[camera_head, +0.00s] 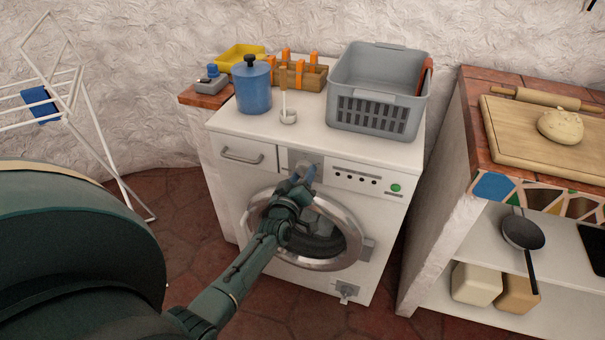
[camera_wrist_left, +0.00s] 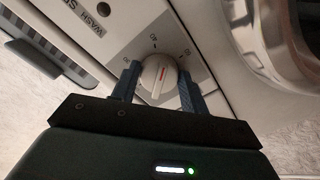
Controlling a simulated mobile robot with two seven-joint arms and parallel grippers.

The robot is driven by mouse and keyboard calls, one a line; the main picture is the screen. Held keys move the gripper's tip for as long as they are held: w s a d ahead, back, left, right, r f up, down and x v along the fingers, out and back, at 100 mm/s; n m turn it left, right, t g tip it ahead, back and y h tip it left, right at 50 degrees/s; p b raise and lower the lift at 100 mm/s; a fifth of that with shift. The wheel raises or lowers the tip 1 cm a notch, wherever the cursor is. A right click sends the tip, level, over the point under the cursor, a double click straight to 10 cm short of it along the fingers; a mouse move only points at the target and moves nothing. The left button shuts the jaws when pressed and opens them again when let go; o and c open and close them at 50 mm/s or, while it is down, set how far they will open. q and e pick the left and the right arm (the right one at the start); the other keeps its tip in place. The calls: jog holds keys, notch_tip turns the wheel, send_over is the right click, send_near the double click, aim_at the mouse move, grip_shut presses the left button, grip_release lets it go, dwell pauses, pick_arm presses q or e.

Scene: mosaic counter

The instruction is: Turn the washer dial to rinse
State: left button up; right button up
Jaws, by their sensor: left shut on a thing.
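The white washer (camera_head: 385,213) stands against the wall in the head view, with a control panel above its round door. The dial (camera_wrist_left: 158,76) is a pale round knob with a red pointer line, set in a grey panel with small number marks around it. My left gripper (camera_head: 303,175) reaches up to the panel from below. In the left wrist view its two blue fingers (camera_wrist_left: 158,86) are on either side of the dial, shut on it. The fingers cover part of the marks, and I see no legible rinse mark. My right gripper is out of view.
The round door (camera_head: 352,232) is below the dial, behind my left arm. A tiled counter (camera_head: 475,150) stands to the right and a drying rack (camera_head: 95,130) to the left.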

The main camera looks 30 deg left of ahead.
pick_arm(q)
jog(key=m, duration=0.3)
jog(key=shift+a+m+p, duration=0.1)
jog(key=shift+m+p, duration=0.3)
jog(key=m, duration=0.2)
jog(key=shift+m, duration=0.4)
jog(key=m, duration=0.3)
jog(key=shift+a+m+p, duration=0.1)
jog(key=shift+m+p, duration=0.2)
jog(key=m, duration=0.2)
jog(key=shift+s+m, duration=0.1)
jog(key=shift+m, duration=0.2)
jog(key=shift+a+m+b, duration=0.15)
jog(key=shift+m+b, duration=0.55)
jog(key=shift+m, duration=2.7)
jog(key=shift+r, duration=0.1)
jog(key=shift+m, duration=0.3)
jog(key=o, duration=1)
jog(key=shift+c, duration=0.2)
